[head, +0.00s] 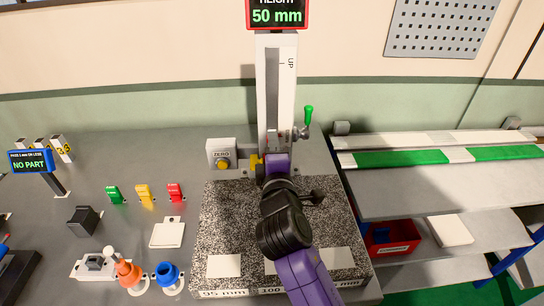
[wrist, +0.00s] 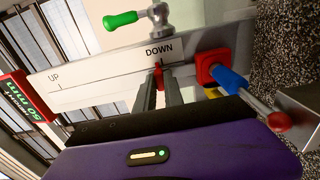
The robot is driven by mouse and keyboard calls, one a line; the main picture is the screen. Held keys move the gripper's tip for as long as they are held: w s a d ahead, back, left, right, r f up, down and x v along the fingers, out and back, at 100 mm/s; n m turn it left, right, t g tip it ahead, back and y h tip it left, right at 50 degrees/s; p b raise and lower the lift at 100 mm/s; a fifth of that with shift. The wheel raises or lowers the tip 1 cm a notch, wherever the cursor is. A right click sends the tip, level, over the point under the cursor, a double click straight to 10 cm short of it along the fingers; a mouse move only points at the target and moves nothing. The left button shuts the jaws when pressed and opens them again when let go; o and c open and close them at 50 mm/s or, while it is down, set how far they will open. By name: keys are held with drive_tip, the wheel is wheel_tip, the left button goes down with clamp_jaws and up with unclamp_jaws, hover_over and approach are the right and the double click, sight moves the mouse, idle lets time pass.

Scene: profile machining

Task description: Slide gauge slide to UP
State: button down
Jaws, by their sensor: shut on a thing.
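The height gauge's pale upright column (head: 289,85) stands at the back of the speckled plate, with an UP mark near its top. Its display (head: 276,14) reads 50 mm. In the wrist view the column (wrist: 105,73) lies sideways, UP at left and DOWN near the middle. The small red gauge slide piece (wrist: 158,70) is at the DOWN mark. My gripper (wrist: 162,84) is shut on this red piece. In the head view my gripper (head: 277,157) is low at the column's foot, and my wrist hides part of the slide.
A green-handled lever (head: 308,116) sticks out right of the column. A ZERO box (head: 221,153) with a yellow button stands at left. The speckled granite plate (head: 225,215) lies below my arm. A shelf rack (head: 440,190) with a red bin is at right.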

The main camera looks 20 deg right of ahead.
drive_tip(key=shift+r+p, duration=2)
drive_tip(key=shift+r, duration=0.2)
drive_tip(key=shift+a+r+p, duration=0.1)
drive_tip(key=shift+r+p, duration=1.8)
drive_tip(key=shift+r, duration=4.1)
